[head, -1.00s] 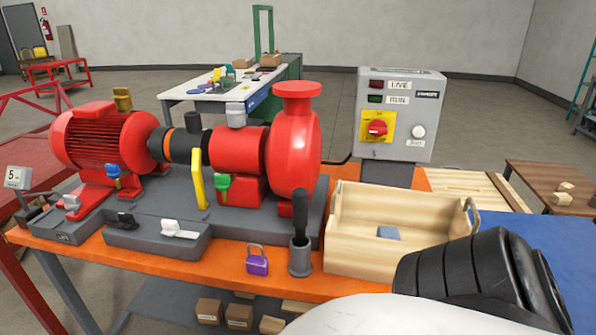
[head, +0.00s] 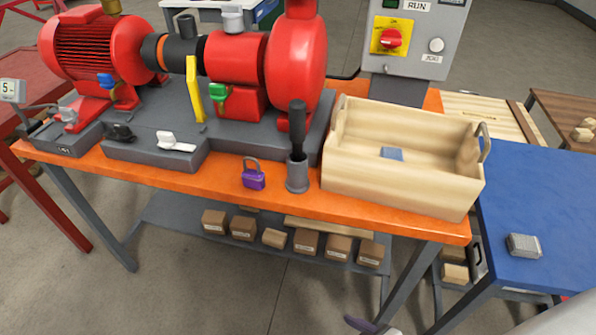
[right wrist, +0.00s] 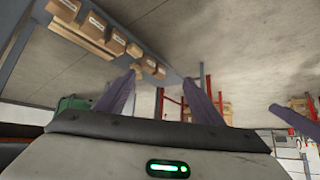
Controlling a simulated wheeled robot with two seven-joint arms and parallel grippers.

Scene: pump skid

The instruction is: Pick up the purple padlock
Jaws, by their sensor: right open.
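The purple padlock (head: 254,179) stands upright on the front strip of the orange bench, its grey shackle on top. It is just left of a grey cup (head: 297,178) holding a black-handled tool. My right gripper (right wrist: 160,78) is open and empty in the right wrist view, its two purple-grey fingers apart below the bench. The padlock does not show in that view. A small purple-grey tip at the bottom edge of the head view looks like part of a gripper, well below and right of the padlock. My left gripper is not clearly in view.
A wooden open box (head: 395,175) stands right of the cup. Behind the padlock is the grey pump base with a white-handled switch (head: 176,143). Below the bench, a shelf holds several small cartons (head: 243,227). A blue table (head: 550,200) stands at right.

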